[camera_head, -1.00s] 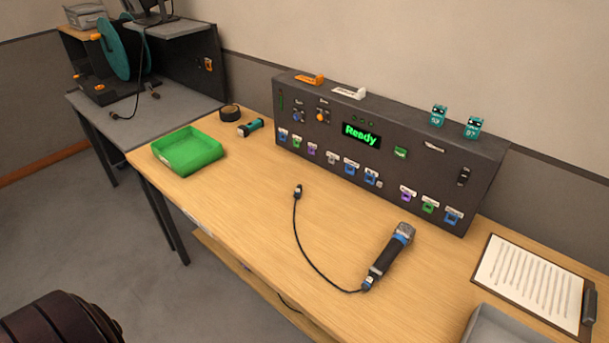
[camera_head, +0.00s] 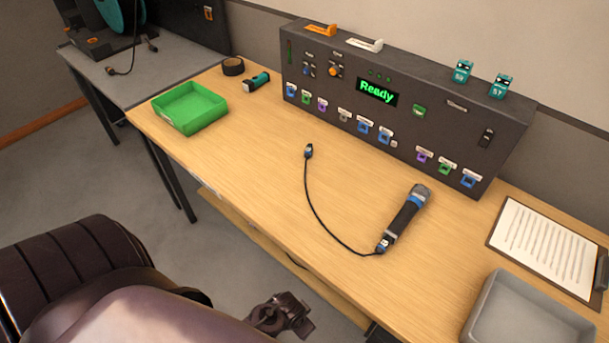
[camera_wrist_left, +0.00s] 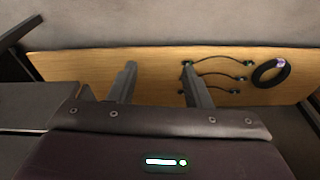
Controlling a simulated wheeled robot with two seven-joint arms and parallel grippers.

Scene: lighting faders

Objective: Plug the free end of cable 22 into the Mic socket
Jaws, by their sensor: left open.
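A thin black cable (camera_head: 312,205) lies on the bench, joined at one end to a microphone (camera_head: 405,215). Its free plug (camera_head: 308,151) lies on the wood in front of the dark panel (camera_head: 455,140). I cannot read a number on the cable. A row of coloured sockets runs along the panel's lower front; their labels are too small to read, so I cannot tell which is Mic. My left gripper (camera_head: 282,315) is low at the bench's front edge, apart from the cable and empty. Its two fingers stand apart in the left wrist view (camera_wrist_left: 160,82). My right gripper is out of view.
A green tray (camera_head: 222,103) stands at the left, with a tape roll (camera_head: 233,66) and a torch (camera_head: 257,81) behind it. A grey bin (camera_head: 480,312) and a clipboard (camera_head: 497,237) are at the right. The left wrist view shows a wooden surface (camera_wrist_left: 110,60) with cables and a black ring (camera_wrist_left: 258,75).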

